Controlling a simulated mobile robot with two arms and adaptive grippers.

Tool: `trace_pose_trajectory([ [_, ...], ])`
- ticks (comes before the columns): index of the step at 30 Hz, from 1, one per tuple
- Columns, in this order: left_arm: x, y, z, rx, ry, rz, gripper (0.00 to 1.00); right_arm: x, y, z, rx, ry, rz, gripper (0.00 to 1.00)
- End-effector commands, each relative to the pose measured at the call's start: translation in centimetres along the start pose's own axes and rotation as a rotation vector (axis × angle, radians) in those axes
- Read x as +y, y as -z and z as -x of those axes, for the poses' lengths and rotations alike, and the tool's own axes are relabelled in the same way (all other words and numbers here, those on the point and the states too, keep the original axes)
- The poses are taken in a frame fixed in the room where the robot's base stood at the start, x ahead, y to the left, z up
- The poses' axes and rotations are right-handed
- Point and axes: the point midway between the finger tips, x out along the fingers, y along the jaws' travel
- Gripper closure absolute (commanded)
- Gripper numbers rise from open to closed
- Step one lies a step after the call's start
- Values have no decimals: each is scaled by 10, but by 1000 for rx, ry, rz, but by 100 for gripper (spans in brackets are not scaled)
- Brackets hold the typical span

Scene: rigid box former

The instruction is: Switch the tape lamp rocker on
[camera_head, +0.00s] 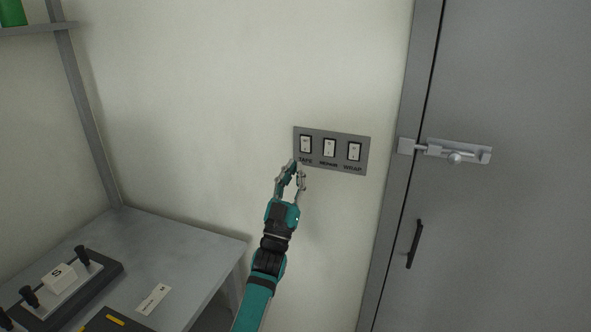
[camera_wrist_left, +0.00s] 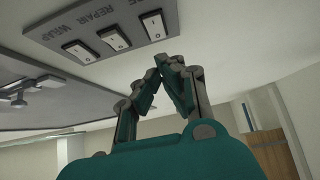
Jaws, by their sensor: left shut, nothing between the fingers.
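The tape rocker (camera_head: 305,144) is the leftmost of three white rockers on a grey wall plate (camera_head: 318,133), above the label TAPE. In the left wrist view the plate appears upside down, and the tape rocker (camera_wrist_left: 153,24) is the one nearest my fingertips. My left gripper (camera_head: 295,166) is shut and empty, its tips just below and left of the tape rocker in the head view. In the left wrist view the gripper tips (camera_wrist_left: 167,62) meet and look apart from the rocker. I cannot tell which way it is tilted. My right gripper is not in view.
The repair rocker (camera_head: 329,147) and wrap rocker (camera_head: 353,151) sit close beside it. A grey door (camera_head: 520,230) with a slide bolt (camera_head: 455,153) is at the right. A grey table (camera_head: 190,245) with a black-based fixture (camera_head: 95,278) is at the lower left.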

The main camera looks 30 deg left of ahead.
Motion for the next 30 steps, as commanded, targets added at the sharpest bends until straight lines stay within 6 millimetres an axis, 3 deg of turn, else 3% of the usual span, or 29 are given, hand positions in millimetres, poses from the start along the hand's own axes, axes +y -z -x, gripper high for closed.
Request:
trace_pose_trajectory([
  [5,0,-9,29,-4,1,-1,100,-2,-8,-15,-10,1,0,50],
  [12,0,-15,68,-3,1,0,100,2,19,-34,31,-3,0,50],
  [15,0,-17,79,-2,1,0,100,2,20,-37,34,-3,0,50],
  [24,0,-16,86,0,1,0,100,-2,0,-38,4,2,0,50],
  [30,0,-16,86,0,1,0,100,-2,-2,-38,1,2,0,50],
])
